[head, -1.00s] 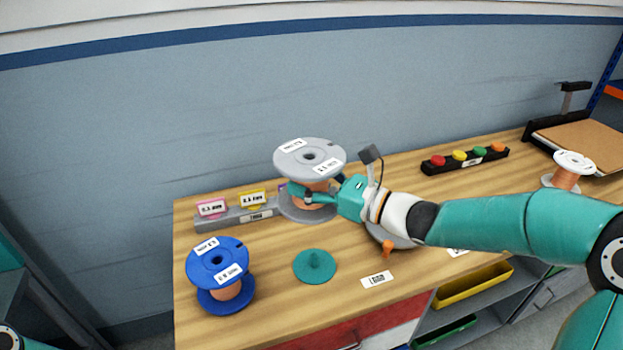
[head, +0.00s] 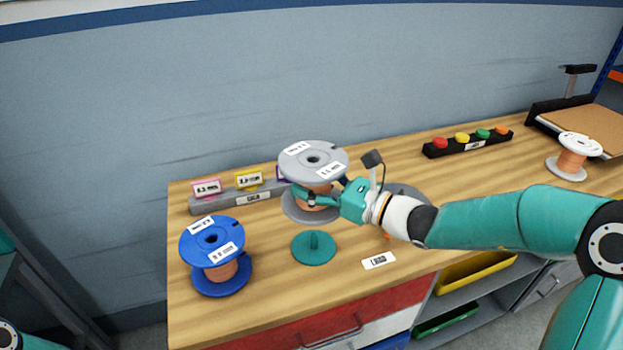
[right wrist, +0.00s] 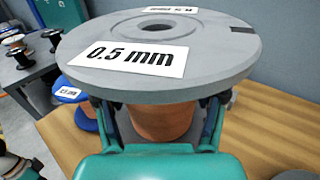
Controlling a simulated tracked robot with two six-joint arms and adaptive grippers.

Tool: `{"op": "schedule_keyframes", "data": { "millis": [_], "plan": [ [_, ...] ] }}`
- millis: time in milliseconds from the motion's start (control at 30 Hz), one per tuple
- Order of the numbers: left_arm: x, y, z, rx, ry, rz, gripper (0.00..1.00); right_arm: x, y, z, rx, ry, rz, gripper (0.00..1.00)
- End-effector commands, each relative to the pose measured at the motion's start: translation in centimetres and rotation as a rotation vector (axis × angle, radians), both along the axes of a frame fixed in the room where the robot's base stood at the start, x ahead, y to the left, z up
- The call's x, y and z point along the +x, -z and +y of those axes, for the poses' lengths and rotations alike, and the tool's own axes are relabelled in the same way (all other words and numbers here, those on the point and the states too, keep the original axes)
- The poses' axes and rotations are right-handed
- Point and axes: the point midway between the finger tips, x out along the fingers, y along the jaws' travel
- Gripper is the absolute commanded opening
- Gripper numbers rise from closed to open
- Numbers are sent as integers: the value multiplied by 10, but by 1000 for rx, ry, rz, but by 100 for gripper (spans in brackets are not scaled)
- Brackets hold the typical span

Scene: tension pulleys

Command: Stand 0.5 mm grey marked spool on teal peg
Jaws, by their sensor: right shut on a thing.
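The grey spool (head: 313,158) is upright in my right gripper, with copper wire around its core. Its label reads 0.5 mm in the right wrist view (right wrist: 135,57). My right gripper (head: 318,198) is shut around the copper core between the two flanges; in the right wrist view its fingers flank the core (right wrist: 160,121). I cannot tell how high the spool is above the table. My left gripper is not in view.
A blue spool (head: 214,252) stands left of the peg. A grey label rack (head: 238,198) lies behind. A strip of coloured buttons (head: 468,143) and a white spool (head: 573,155) are at right. A white label card (head: 379,261) lies right of the peg.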

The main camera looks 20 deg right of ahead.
Motion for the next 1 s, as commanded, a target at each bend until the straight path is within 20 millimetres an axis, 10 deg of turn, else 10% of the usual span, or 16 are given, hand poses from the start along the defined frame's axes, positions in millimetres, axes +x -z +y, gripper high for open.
{"op": "schedule_keyframes", "data": {
  "millis": [1000],
  "plan": [
    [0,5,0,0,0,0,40,-2,-2,-1,3,0,-9,3]
  ]
}}
